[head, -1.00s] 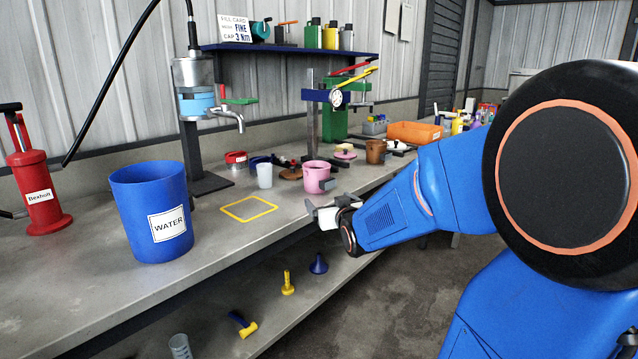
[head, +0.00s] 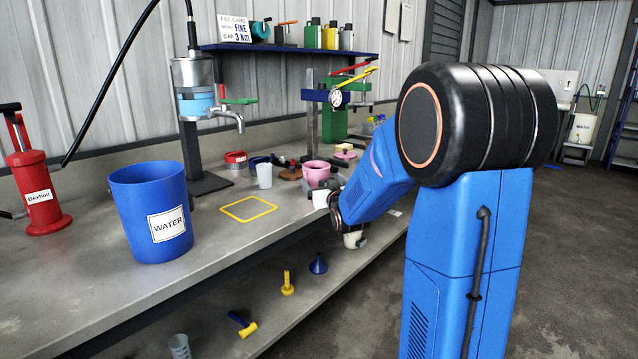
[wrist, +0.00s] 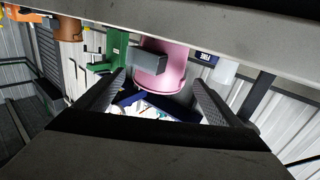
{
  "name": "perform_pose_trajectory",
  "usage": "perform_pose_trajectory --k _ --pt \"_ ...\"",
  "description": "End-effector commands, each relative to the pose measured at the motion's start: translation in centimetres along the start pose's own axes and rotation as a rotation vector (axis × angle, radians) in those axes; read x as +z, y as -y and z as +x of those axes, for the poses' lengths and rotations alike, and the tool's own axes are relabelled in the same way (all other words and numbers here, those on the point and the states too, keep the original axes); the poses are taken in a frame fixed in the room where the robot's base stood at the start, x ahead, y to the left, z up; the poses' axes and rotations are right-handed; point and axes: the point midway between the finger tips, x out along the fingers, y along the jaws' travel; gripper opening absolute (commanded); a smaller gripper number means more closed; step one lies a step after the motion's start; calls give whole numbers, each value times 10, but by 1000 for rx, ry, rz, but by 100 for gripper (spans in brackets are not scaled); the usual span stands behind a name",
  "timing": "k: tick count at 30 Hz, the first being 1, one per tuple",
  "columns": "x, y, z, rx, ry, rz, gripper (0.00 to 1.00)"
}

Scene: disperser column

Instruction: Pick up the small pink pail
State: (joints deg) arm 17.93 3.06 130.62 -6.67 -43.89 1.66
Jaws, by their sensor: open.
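The small pink pail (head: 314,172) stands on the workbench, behind and slightly left of my gripper (head: 325,197) in the head view. My gripper is at the bench's front edge and partly covers the pail's lower right side. In the wrist view, which looks upside down, the pink pail (wrist: 172,72) is straight ahead, framed by the two fingers of my open gripper (wrist: 160,80). A grey block (wrist: 147,62) sits on the pail's near side. The fingers are apart with nothing held. I cannot tell whether the tips reach past the pail's side.
A yellow square outline (head: 248,209) marks clear bench. A large blue water bucket (head: 152,212) is farther left. A green stand (head: 334,122) is behind.

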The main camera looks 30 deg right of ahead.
Motion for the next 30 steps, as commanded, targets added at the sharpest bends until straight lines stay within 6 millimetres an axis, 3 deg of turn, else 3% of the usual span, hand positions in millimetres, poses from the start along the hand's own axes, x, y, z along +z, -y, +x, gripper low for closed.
perform_pose_trajectory --k 8,20,29,30 --pt "0 0 18 0 0 0 88" --pt "1 0 67 -1 1 0 88" --pt "0 0 72 0 0 0 88" --pt "0 0 72 0 0 0 83"
